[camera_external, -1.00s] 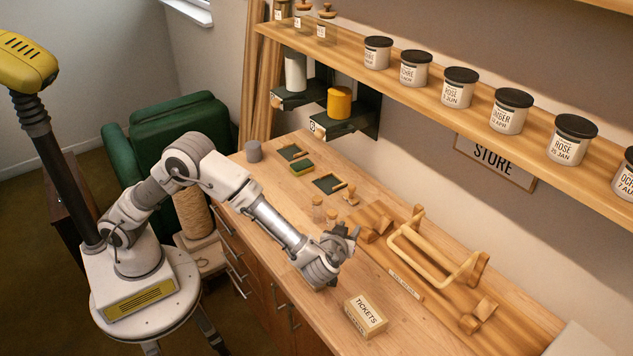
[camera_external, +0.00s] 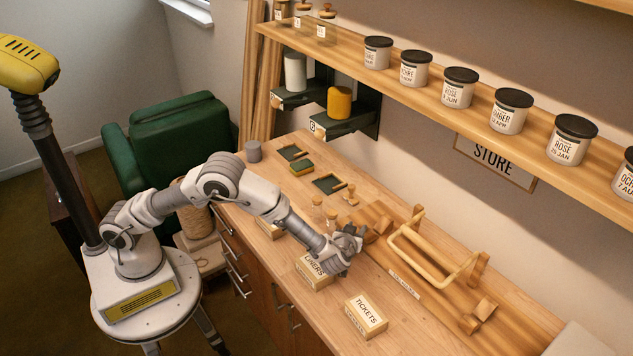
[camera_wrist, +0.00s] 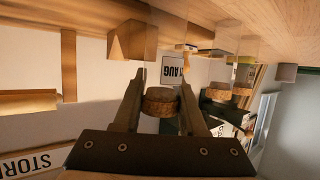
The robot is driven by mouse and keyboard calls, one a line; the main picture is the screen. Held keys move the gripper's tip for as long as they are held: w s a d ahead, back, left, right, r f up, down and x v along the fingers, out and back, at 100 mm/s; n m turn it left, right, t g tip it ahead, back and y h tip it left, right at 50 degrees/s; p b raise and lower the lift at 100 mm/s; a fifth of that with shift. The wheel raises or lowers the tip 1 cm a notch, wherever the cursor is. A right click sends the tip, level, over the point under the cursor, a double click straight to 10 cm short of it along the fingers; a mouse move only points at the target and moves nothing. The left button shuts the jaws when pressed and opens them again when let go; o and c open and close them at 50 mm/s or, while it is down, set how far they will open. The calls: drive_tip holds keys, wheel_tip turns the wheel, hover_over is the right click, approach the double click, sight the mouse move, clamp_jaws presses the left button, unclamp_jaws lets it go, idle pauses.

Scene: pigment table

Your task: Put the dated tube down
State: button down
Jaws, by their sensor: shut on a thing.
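My gripper (camera_wrist: 158,98) is shut on a small clear tube with a cork stopper (camera_wrist: 160,101), which sits between the two fingers in the wrist view. A white label (camera_wrist: 173,70) ending in "AUG" shows just past the cork, seemingly on the tube; its first part is hidden by a finger. In the external view my gripper (camera_external: 355,238) is over the bench beside the wooden blocks, and the tube cannot be made out there. I cannot tell whether the tube touches the bench.
A wooden rack with a looped handle (camera_external: 432,258) stands to the right of my gripper. A "LINERS" box (camera_external: 314,273) and a "TICKETS" box (camera_external: 366,316) stand on the front of the bench. Corked vials (camera_external: 317,203) stand behind. A shelf of labelled jars (camera_external: 508,111) runs above.

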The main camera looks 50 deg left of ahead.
drive_tip(key=shift+f, duration=0.25)
drive_tip(key=shift+c, duration=2.3)
unclamp_jaws()
drive_tip(key=shift+r, duration=0.2)
drive_tip(key=v, duration=1.2)
